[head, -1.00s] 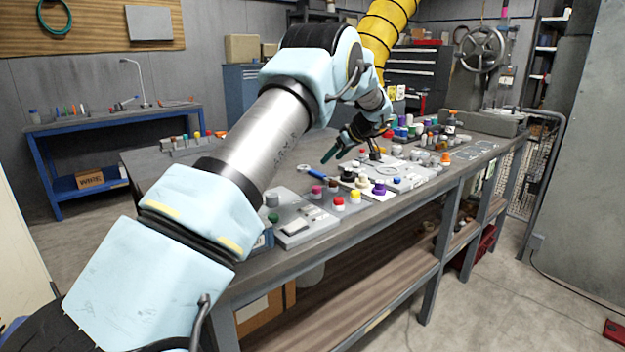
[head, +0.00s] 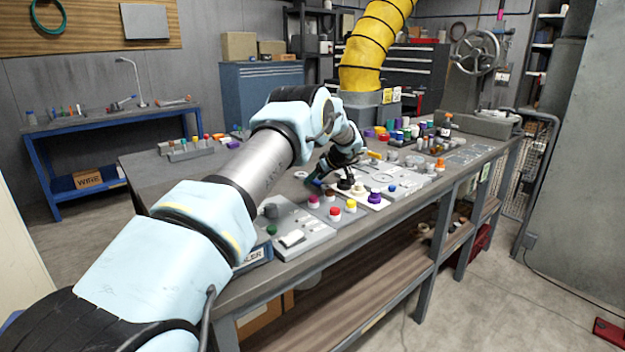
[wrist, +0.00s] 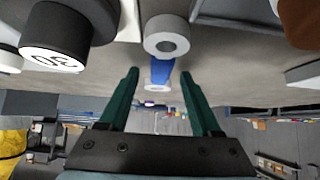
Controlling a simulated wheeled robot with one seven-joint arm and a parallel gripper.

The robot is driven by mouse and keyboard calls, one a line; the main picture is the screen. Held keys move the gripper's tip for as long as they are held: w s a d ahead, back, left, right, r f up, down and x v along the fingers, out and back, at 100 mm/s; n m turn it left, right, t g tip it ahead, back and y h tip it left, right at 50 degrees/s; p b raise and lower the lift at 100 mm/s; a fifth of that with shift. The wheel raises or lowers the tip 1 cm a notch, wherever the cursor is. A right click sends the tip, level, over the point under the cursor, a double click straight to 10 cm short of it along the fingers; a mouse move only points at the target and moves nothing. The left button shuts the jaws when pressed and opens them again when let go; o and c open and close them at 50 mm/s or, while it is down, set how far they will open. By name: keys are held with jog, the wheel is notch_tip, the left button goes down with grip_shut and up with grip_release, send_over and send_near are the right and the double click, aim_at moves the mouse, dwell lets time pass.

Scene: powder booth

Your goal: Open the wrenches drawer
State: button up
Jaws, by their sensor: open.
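My gripper (head: 318,178) is low over the front workbench in the head view, partly hidden by my arm. In the wrist view, my gripper (wrist: 160,74) has its two dark green fingers apart. A black chest with drawers (head: 422,68) stands behind the bench, partly hidden by the yellow hose. No drawer label can be read, so I cannot tell which drawer is for wrenches.
The workbench (head: 150,175) carries many caps, jars and small parts. A black knob (wrist: 68,32) is close to my gripper. A yellow hose (head: 375,40), a blue cabinet (head: 245,95) and a handwheel (head: 478,52) stand behind.

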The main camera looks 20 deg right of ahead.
grip_shut()
dwell(0.5)
jog(key=shift+r, duration=0.1)
dwell(0.8)
